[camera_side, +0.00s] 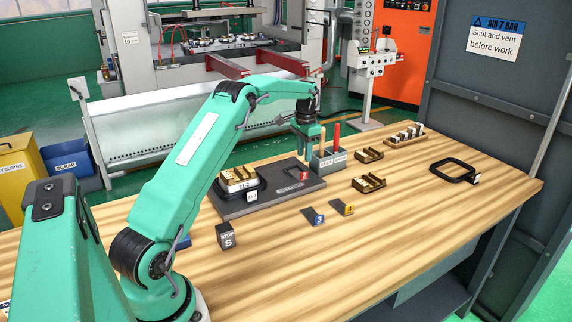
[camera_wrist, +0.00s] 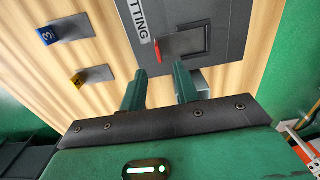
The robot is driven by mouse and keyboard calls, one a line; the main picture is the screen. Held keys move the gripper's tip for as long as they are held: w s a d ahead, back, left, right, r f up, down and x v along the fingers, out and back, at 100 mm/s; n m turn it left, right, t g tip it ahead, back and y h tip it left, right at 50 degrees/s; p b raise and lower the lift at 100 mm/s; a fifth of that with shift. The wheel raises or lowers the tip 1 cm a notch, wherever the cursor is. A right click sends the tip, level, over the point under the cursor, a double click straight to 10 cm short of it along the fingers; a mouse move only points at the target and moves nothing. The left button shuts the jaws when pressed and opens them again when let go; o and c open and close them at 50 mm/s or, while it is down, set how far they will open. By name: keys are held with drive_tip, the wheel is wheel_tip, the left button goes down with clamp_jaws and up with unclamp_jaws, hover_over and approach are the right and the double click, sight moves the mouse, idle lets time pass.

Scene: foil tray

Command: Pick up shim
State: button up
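Small thin grey shims with coloured number tags are in view. The blue-tagged shim, marked 3 (camera_side: 313,216), and the yellow-tagged shim (camera_side: 342,208) lie flat on the bench in front of the dark grey plate (camera_side: 245,207). They also show at the upper left of the wrist view, blue (camera_wrist: 70,28) and yellow (camera_wrist: 96,74).
A grey holder (camera_side: 328,160) with upright red and tan handles stands close to my gripper.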

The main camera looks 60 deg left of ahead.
sight(298, 171)
drive_tip(key=shift+f, duration=0.1)
drive_tip(key=shift+f, duration=1.25)
drive_tip(key=shift+f, duration=0.1)
drive_tip(key=shift+d+f, duration=0.1)
drive_tip(key=shift+f, duration=2.4)
drive_tip(key=shift+c, duration=0.4)
clamp_jaws()
